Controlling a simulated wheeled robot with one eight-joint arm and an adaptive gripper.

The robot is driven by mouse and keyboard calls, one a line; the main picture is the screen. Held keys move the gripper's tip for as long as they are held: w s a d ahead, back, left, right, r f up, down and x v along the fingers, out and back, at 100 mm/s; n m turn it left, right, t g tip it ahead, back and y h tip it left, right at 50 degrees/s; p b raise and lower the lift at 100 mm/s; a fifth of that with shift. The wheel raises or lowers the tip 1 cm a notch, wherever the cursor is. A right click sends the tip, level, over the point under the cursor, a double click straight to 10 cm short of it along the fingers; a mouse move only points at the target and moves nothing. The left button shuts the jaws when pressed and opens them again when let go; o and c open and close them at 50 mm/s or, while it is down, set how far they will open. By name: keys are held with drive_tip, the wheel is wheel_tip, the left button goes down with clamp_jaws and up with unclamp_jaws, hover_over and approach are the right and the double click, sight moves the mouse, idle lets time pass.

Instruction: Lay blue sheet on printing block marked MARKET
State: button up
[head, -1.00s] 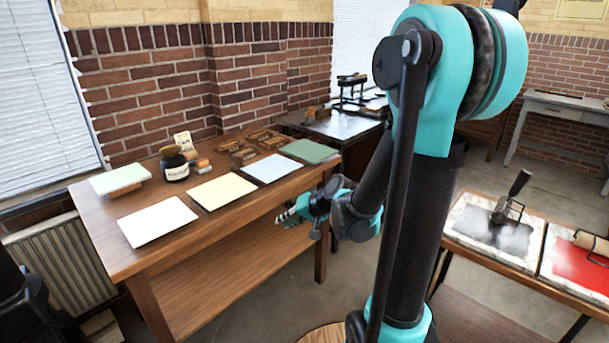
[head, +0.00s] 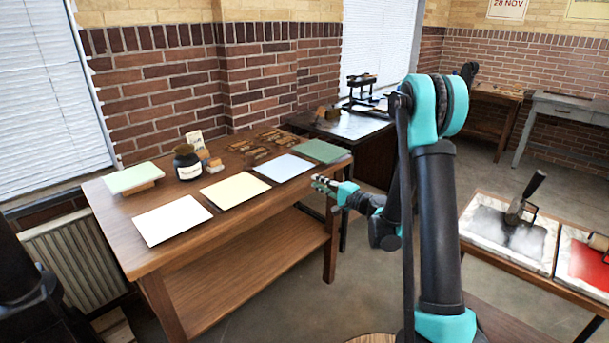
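A pale blue sheet (head: 284,168) lies flat on the wooden table, between a cream sheet and a green stack. My gripper (head: 318,183) is in front of the table's right end, a little right of the blue sheet and apart from it. It points left and nothing shows in it; its fingers are too small to tell open from shut. Several small wooden blocks (head: 262,145) lie at the back of the table, and any lettering on them is too small to read. I cannot tell which block is marked MARKET.
The wooden table (head: 232,220) also holds a white sheet (head: 172,219), a cream sheet (head: 235,189), a green stack (head: 320,151), a pale green sheet on a block (head: 133,178) and a dark jar (head: 187,163). An inking table (head: 570,289) stands at right.

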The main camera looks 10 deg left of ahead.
sight(300, 167)
drive_tip(key=x, duration=0.9)
drive_tip(key=shift+a, duration=0.25)
drive_tip(key=shift+w, duration=0.1)
clamp_jaws()
drive_tip(key=shift+r, duration=1.55)
drive_tip(key=s+d+r, duration=0.3)
drive_tip(key=s+d, duration=0.1)
drive_tip(key=d, duration=0.1)
drive_tip(key=shift+d, duration=0.3)
drive_tip(key=shift+s, duration=0.1)
